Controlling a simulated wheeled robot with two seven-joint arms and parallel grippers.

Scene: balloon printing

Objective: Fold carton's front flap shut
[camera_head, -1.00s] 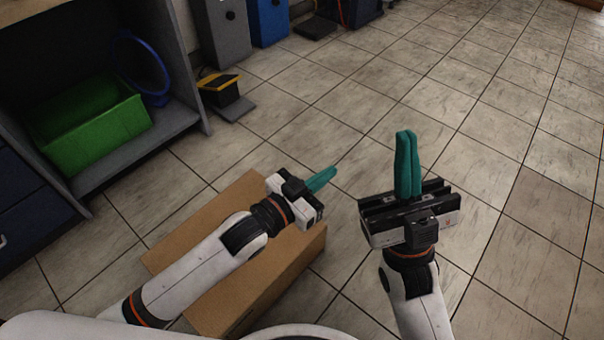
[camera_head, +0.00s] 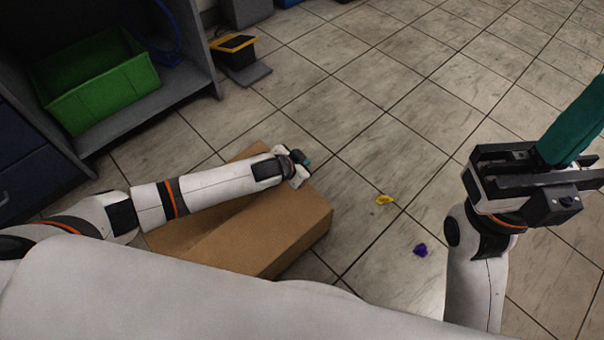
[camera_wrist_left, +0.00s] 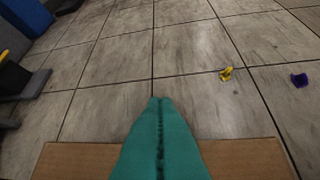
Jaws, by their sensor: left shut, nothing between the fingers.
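The brown carton (camera_head: 285,225) sits low in front of me in the head view. A flat cardboard panel shows behind and under my left arm, which hides much of the carton's top. My left gripper (camera_head: 307,162) is over the carton's far right edge, shut and empty. In the left wrist view its teal fingers (camera_wrist_left: 160,125) are pressed together, with a cardboard strip (camera_wrist_left: 75,160) behind them. I cannot tell if they touch it. My right gripper (camera_head: 572,122) is raised at the far right, away from the carton. Its teal fingers look together and partly leave the picture.
A yellow balloon-like piece (camera_head: 384,200) and a purple one (camera_head: 421,250) lie on the tiled floor right of the carton. A green bin (camera_head: 95,85) stands in a grey shelf at upper left. A black-and-yellow pedal (camera_head: 236,52) is beyond. The middle floor is mostly clear.

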